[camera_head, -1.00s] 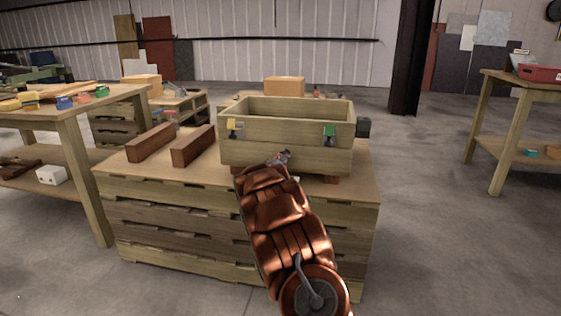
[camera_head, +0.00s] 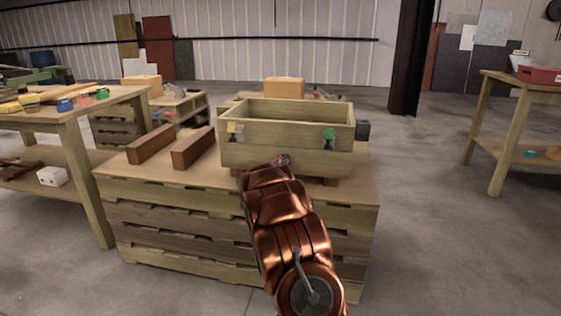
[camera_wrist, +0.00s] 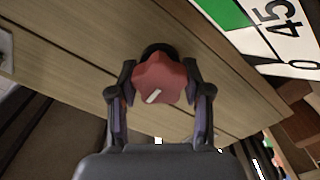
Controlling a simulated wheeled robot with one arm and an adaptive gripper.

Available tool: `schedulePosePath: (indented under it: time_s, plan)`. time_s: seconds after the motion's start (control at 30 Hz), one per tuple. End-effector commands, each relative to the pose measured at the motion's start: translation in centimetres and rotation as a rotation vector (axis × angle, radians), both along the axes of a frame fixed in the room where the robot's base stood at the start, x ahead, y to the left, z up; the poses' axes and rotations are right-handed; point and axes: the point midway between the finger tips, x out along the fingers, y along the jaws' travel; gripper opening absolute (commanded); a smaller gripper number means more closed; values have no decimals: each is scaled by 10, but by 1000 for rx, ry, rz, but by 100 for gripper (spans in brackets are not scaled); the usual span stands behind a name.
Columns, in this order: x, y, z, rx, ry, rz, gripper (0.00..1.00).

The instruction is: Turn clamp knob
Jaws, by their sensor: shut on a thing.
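A red lobed knob (camera_wrist: 160,78) with a white mark sits on a wooden face in the wrist view. The mark points to the lower left. My gripper (camera_wrist: 158,92) is shut on the knob, one finger on each side. In the head view the knob (camera_head: 281,160) shows as a small red spot low on the front of the wooden box (camera_head: 290,157). My arm hides most of the gripper there. A white plate (camera_wrist: 275,35) with a green patch and the figures 45 and 0 lies to the upper right of the knob.
The box stands on a pallet stack (camera_head: 190,225). Two brown bars (camera_head: 193,148) lie to its left.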

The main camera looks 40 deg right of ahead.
Motion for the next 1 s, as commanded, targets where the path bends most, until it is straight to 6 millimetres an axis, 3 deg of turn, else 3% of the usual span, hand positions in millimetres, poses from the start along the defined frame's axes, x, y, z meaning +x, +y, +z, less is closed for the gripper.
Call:
schedulePosePath:
  time_s: [1.0]
  plan:
    - [0,0,-1,544,-781,1,14]
